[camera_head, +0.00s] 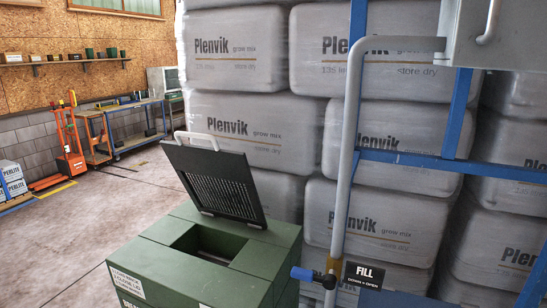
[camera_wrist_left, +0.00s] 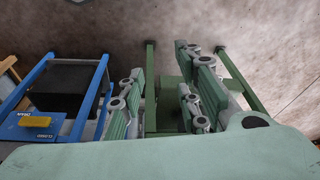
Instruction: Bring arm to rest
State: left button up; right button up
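My left gripper (camera_wrist_left: 163,88) shows in the left wrist view. Its two fingers stand apart, and nothing is held between them. Green legs or frame bars and the floor show beyond the fingers. Neither gripper shows in the head view, and my right gripper is in neither view. The green soil mixer (camera_head: 210,250) stands at the lower middle of the head view. Its grated lid (camera_head: 212,180) is raised, and the opening on top is uncovered.
Wrapped Plenvik bags (camera_head: 395,140) are stacked behind the mixer. A grey pipe (camera_head: 345,170) with a blue-handled valve (camera_head: 312,276) and a FILL sign (camera_head: 364,274) stands to the right. A blue frame (camera_wrist_left: 50,95) is left in the wrist view.

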pick_arm(q)
jog(key=s+f+g+b, duration=0.1)
jog(key=s+f, duration=0.2)
jog(key=f, duration=0.7)
jog(key=s+f+b, duration=0.2)
jog(key=s+f, duration=0.1)
jog(key=f, duration=0.7)
jog(key=s+a+f+g+b, duration=0.1)
jog(key=s+a+f+b, duration=0.1)
jog(key=s+f, duration=1.2)
jog(key=shift+a+f+b, duration=0.4)
jog(key=shift+a, duration=0.3)
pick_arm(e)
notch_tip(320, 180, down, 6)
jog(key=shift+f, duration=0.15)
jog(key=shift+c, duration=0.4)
